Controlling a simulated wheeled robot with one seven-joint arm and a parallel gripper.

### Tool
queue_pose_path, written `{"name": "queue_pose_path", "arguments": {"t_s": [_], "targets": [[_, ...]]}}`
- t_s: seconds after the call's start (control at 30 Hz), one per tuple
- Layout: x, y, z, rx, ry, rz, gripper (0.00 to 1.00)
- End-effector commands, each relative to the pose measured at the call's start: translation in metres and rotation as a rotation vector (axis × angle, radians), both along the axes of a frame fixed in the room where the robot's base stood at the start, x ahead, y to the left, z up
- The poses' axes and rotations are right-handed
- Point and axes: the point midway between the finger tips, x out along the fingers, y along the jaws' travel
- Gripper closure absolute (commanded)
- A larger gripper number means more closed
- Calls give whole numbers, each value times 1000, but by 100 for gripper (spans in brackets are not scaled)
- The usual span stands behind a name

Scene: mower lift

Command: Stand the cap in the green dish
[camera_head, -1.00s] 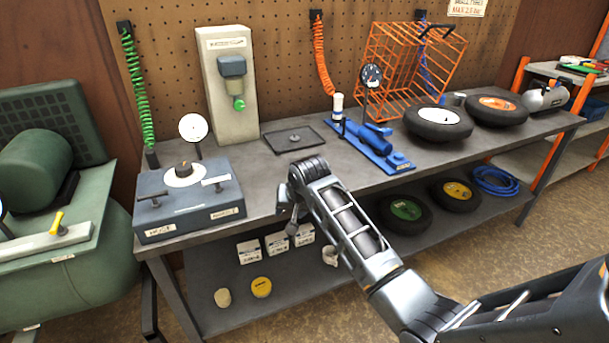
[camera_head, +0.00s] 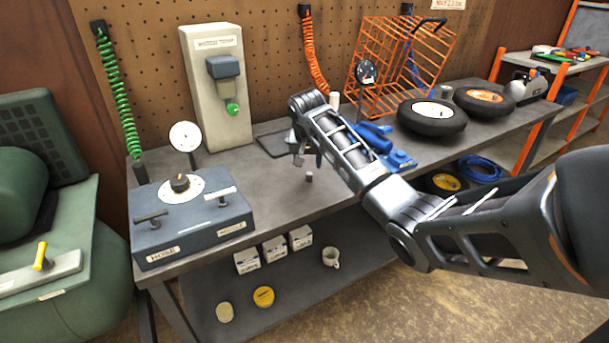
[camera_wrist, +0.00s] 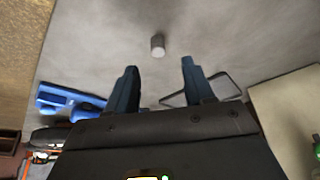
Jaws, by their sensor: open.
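A small grey cylinder (camera_head: 309,177), which looks like the cap, stands upright on the bench near its front edge. It also shows in the wrist view (camera_wrist: 157,42), ahead of the gap between my fingers and apart from them. My gripper (camera_head: 307,160) is open and empty, just above and behind the cylinder in the head view; its two fingers also show in the wrist view (camera_wrist: 159,66). I cannot make out a green dish in either view.
The grey-blue gauge box (camera_head: 190,222) stands at the bench's left. A flat black tray (camera_head: 268,146) lies behind my gripper, with the blue tool (camera_head: 402,160) to the right. Wheels (camera_head: 432,118) and an orange wire basket (camera_head: 372,45) stand farther right. Bench around the cylinder is clear.

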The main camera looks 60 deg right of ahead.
Motion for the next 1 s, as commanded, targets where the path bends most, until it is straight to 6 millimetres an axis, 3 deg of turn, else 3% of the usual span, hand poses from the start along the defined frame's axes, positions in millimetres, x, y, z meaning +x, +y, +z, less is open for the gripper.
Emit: {"name": "queue_pose_path", "arguments": {"t_s": [0.5,0.8,1.0], "targets": [[7,-23,-53,-1,1,1,48],[8,-24,-56,-2,-1,1,48],[8,-24,-56,-1,-1,1,67]]}}
